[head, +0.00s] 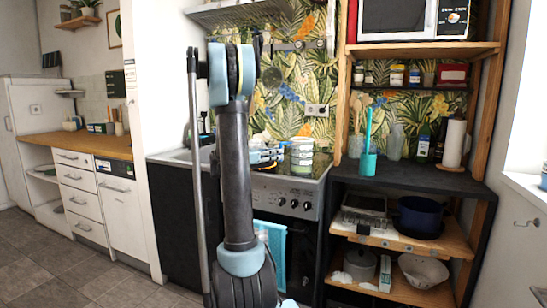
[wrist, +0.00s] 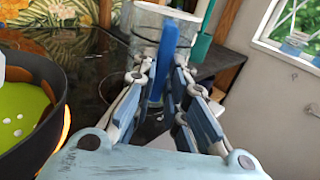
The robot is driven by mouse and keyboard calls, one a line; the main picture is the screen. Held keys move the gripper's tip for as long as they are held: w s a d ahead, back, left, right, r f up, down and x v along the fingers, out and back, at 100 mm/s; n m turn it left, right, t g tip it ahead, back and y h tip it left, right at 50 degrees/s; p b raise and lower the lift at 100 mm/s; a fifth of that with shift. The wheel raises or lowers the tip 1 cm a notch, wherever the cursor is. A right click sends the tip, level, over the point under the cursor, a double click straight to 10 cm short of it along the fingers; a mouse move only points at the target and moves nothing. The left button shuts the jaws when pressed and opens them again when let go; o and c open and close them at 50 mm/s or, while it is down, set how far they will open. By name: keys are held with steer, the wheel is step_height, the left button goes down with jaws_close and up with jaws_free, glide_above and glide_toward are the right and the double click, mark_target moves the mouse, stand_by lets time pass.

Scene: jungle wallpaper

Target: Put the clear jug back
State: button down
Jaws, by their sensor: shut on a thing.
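My gripper (wrist: 160,82) is shut on this handle. The jug is over or near the dark glossy hob; I cannot tell whether its base touches a surface. In the head view my own arm covers much of the middle, and I cannot clearly make out the gripper or jug.
A black pan (wrist: 40,130) with a green inside and white bits is close on the left. The dark shelf unit (head: 405,178) right of the stove (head: 290,195) holds a teal utensil pot (head: 368,164), bottles and a paper roll (head: 454,143). Its front top has free room.

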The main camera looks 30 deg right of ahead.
steer(key=shift+f, duration=0.1)
steer(key=c, duration=1.6)
jaws_free()
steer(key=a, duration=1.2)
steer(key=s+a+f+m+t+y, duration=0.15)
steer(key=s+f+m+y, duration=0.3)
steer(key=s, duration=0.45)
steer(key=s+a+f+m+y, duration=0.3)
steer(key=s+f+y, duration=0.15)
steer(key=s, duration=0.35)
steer(key=s+a+f+m+t+y, duration=0.2)
steer(key=s+a+f+m+y, duration=0.7)
steer(key=s+a+f, duration=0.4)
steer(key=s+a, duration=0.2)
steer(key=a, duration=0.1)
steer(key=shift+s+a+f, duration=0.15)
steer(key=shift+a+f, duration=0.2)
steer(key=shift+f, duration=0.05)
